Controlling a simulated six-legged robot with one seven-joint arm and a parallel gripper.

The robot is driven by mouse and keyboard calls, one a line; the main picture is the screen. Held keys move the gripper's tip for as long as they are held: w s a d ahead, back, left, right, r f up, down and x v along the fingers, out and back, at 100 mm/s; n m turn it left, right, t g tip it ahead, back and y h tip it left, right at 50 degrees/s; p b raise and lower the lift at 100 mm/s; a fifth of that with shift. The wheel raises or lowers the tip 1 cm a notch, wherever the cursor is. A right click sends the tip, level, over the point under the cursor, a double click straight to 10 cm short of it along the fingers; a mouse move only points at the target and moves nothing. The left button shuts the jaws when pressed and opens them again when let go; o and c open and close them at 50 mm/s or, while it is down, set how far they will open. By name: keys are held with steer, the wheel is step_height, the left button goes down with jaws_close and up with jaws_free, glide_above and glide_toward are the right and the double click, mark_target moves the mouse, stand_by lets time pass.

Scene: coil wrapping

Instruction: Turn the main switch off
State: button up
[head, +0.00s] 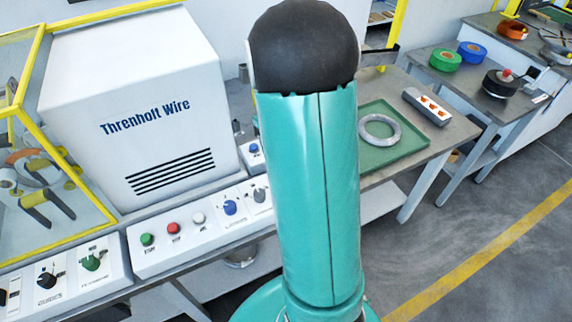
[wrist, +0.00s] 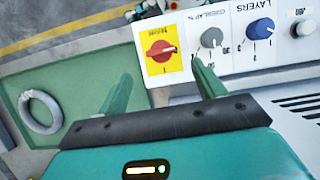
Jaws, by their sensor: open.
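The main switch (wrist: 160,50) is a red rotary knob on a yellow plate, at the end of the white control panel in the wrist view. Its grip bar lies roughly across the picture; its small marks are too small to read. My gripper (wrist: 161,69) is open, with its two green fingers apart and nothing between them. In the wrist view the knob shows between and just beyond the fingertips. I cannot tell how far above the panel they are. In the head view my own arm hides the switch and the gripper.
The grey knob (wrist: 211,38) and blue LAYERS knob (wrist: 260,29) are beside the switch. The green tray (head: 422,154) holds a wire ring (head: 393,121) on the bench. A white machine housing (head: 130,90) stands behind the panel. Grey floor (head: 480,230) is clear at right.

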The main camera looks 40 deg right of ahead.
steer(key=v, duration=0.5)
steer(key=shift+w+r, duration=0.15)
steer(key=shift+r, duration=0.2)
steer(key=s+a+r+n+t, duration=0.1)
steer(key=s+a+r+t, duration=0.2)
steer(key=a, duration=0.5)
steer(key=s+a+r+n+t, duration=0.1)
steer(key=s+a+r+t, duration=0.2)
steer(key=a, duration=0.5)
steer(key=s+a+r+n+t+h, duration=0.1)
steer(key=s+a+r+t, duration=0.2)
steer(key=a, duration=0.5)
steer(key=shift+s+a+r+t, duration=0.15)
steer(key=shift+s+r+t, duration=0.25)
steer(key=shift+s, duration=0.45)
